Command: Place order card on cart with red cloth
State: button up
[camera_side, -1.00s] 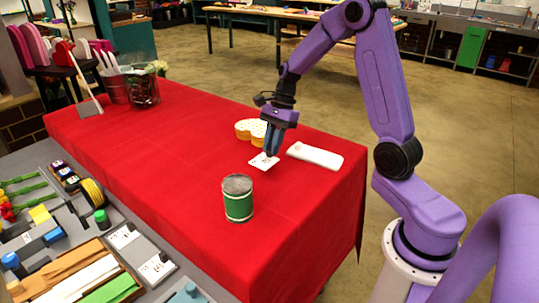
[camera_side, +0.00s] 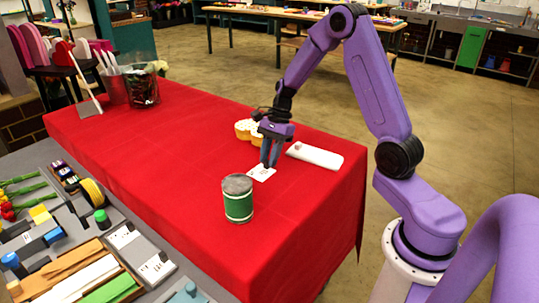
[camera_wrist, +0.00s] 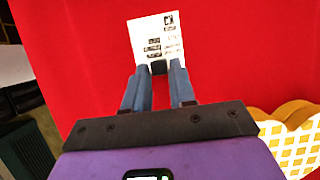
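The order card (camera_side: 261,173) is white with small dark print and lies at or just above the red cloth (camera_side: 150,150) covering the cart. In the wrist view, the card (camera_wrist: 160,35) extends beyond my fingertips, with a small black block at its near edge. My gripper (camera_side: 270,164) points down at the card. In the wrist view, the fingers of my gripper (camera_wrist: 160,75) sit on either side of that black block and look closed on it. I cannot tell whether the card fully touches the cloth.
A green-banded can (camera_side: 238,198) stands in front of the card. A glass vase (camera_side: 143,88) stands at the far left end. The cloth's left middle is clear.

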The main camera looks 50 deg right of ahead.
jog(key=shift+o, duration=0.8)
jog(key=shift+r, duration=0.25)
jog(key=v, duration=1.1)
jog(key=r+n+g+h, duration=0.1)
jog(key=n, duration=0.5)
send_over(272, 177)
jog(key=s+a+n+h, duration=0.2)
jog(key=s+a+n, duration=0.5)
jog(key=s+n, duration=0.1)
jog(key=s+a+n, duration=0.1)
jog(key=s+n, duration=0.7)
jog(key=s, duration=0.1)
jog(key=s+a+f+n+t+h, duration=0.1)
jog(key=s+n, duration=0.7)
jog(key=shift+s+a+f+n, duration=0.3)
jog(key=shift+s+a, duration=0.05)
